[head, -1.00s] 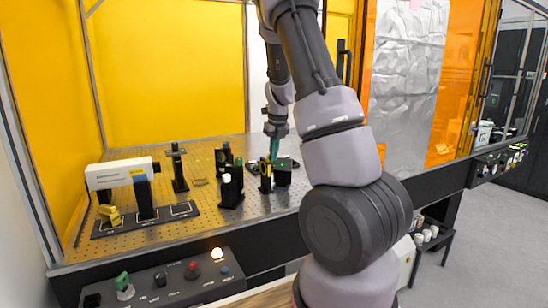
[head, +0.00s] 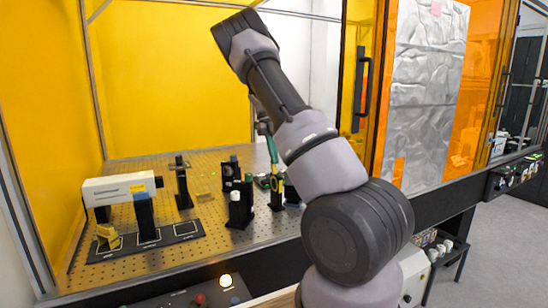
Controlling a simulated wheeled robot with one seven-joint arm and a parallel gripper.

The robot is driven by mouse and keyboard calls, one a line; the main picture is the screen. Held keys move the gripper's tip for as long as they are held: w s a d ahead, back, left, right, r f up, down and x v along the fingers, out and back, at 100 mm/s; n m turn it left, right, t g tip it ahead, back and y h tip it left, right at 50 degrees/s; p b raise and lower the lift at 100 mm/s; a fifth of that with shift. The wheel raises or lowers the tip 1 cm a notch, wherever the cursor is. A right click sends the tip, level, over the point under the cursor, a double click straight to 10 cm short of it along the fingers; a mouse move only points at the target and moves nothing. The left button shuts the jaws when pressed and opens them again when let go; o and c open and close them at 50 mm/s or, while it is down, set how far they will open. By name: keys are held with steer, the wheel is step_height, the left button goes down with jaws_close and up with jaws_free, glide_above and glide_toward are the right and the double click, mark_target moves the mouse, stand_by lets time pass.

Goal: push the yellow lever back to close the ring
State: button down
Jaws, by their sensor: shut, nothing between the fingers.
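A small black mount with a yellow ring-like part (head: 277,184) stands among the optics on the perforated table. This yellow part is the only lever-like piece I can make out near my gripper; whether its ring is open or closed is too small to tell. My gripper (head: 273,158) has teal fingers pointing down and shows just above and to the left of the yellow part. The fingers are shut with nothing between them. I cannot tell whether they touch the mount. My forearm hides what lies to the right of it.
A black post with a white top (head: 236,207) stands close on the left, and a black post with a teal top (head: 232,172) behind it. A white laser box (head: 112,190) is at the far left. A control panel (head: 180,298) lies in front. The perforated table (head: 205,225) has bare room left of the posts.

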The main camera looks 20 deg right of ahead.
steer(key=shift+w+f, duration=0.15)
steer(key=shift+w, duration=0.35)
steer(key=shift+s, duration=0.1)
steer(key=shift+r, duration=0.85)
